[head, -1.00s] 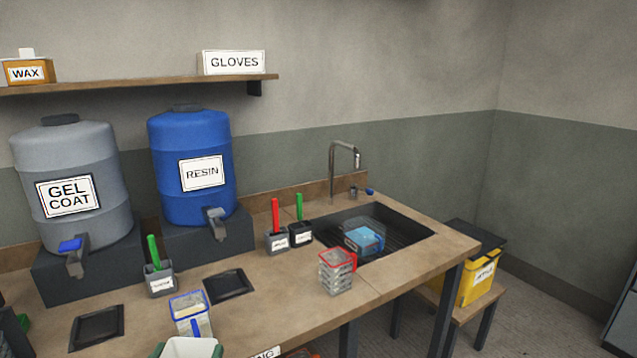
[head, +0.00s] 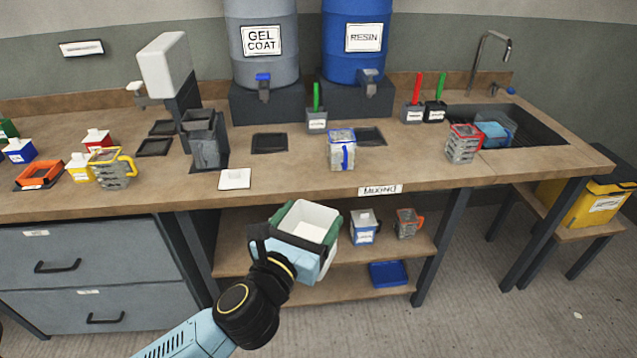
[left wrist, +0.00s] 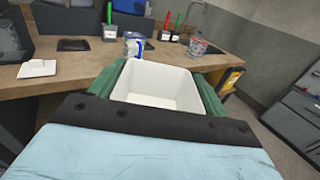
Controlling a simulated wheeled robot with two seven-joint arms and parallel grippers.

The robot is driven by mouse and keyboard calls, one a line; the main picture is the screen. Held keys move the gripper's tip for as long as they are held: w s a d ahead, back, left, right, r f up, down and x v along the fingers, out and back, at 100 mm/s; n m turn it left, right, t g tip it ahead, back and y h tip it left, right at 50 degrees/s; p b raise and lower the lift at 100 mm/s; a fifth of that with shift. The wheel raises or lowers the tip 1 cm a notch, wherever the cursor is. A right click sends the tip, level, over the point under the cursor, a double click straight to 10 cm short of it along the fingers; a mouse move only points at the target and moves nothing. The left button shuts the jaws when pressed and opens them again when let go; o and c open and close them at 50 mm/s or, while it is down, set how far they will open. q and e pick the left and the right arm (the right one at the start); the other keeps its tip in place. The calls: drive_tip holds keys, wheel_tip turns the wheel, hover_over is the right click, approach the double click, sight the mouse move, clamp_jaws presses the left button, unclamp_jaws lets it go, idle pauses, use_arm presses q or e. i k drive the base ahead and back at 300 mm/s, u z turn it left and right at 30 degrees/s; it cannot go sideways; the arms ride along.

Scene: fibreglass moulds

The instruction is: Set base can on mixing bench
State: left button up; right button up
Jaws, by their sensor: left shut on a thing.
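An open white can with green sides (head: 312,222) is held upright in my left gripper (head: 288,246), in front of the bench's front edge and around or below top height. No name can be read on it. In the left wrist view the can (left wrist: 160,84) looks empty, with green on both sides, beyond the black bar of my left gripper (left wrist: 150,118). The mixing bench (head: 300,178) is the brown worktop behind it, with a "MIXING" label (head: 380,189) on its front edge. My right gripper is not in view.
On the bench, a blue-handled clear container (head: 342,152) stands near the dark square pads (head: 270,143). A white plate (head: 235,179) lies near the front edge. A red-rimmed container (head: 463,144) stands by the sink (head: 535,130). A lower shelf (head: 340,256) holds more containers.

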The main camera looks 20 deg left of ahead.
sight(273, 170)
drive_tip(key=z, duration=0.05)
drive_tip(key=k, duration=0.5)
drive_tip(key=u, duration=0.75)
drive_tip(key=i, duration=1.45)
drive_tip(key=z, duration=0.7)
